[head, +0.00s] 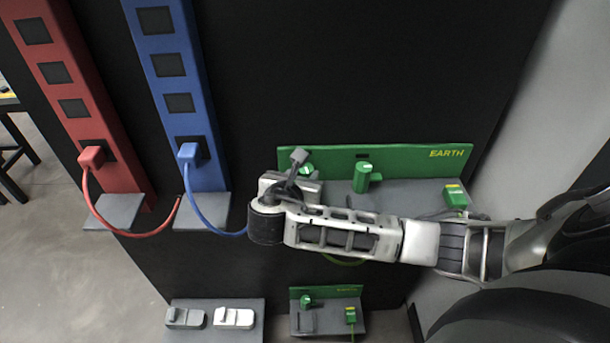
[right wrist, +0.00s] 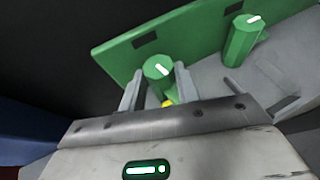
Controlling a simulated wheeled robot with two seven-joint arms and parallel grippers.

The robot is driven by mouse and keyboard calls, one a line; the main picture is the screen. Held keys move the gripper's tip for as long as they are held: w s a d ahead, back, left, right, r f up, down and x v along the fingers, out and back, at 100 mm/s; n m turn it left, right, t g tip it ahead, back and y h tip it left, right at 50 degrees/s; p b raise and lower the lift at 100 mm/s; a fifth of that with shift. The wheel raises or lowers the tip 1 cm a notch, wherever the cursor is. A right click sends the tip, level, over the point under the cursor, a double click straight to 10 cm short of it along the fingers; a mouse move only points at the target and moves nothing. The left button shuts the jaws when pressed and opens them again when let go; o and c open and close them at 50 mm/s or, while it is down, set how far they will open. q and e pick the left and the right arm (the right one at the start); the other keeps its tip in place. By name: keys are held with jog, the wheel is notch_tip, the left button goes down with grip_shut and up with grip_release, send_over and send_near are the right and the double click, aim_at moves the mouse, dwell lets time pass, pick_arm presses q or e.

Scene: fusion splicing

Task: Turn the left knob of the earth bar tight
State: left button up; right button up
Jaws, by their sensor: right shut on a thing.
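The green earth bar (head: 400,156) is mounted on the dark panel, with a grey shelf below it. Its left knob (head: 308,170) is partly hidden by my right gripper (head: 300,172) in the head view. In the right wrist view the left knob (right wrist: 157,69) is a green cylinder with a white line on its face. It sits between the two fingers of my right gripper (right wrist: 158,86), which is shut on it. A small yellow part shows just below the knob. The other knob (head: 363,177) stands free to the right. My left gripper is not in view.
A green plug (head: 455,197) with a yellow top sits at the shelf's right end. Red (head: 75,70) and blue (head: 170,75) bars with plugged cables are at left. Below are a grey shelf with two small blocks (head: 234,318) and a smaller green panel (head: 326,291).

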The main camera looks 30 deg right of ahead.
jog(key=shift+w+a+m+g+h, duration=0.1)
jog(key=shift+m+g+h, duration=0.4)
jog(key=shift+m+g, duration=0.25)
jog(key=shift+w+a+m+g+h, duration=0.1)
jog(key=shift+m+g+h, duration=0.4)
jog(key=shift+m+g, duration=0.25)
jog(key=o, duration=1)
jog(key=shift+d, duration=0.1)
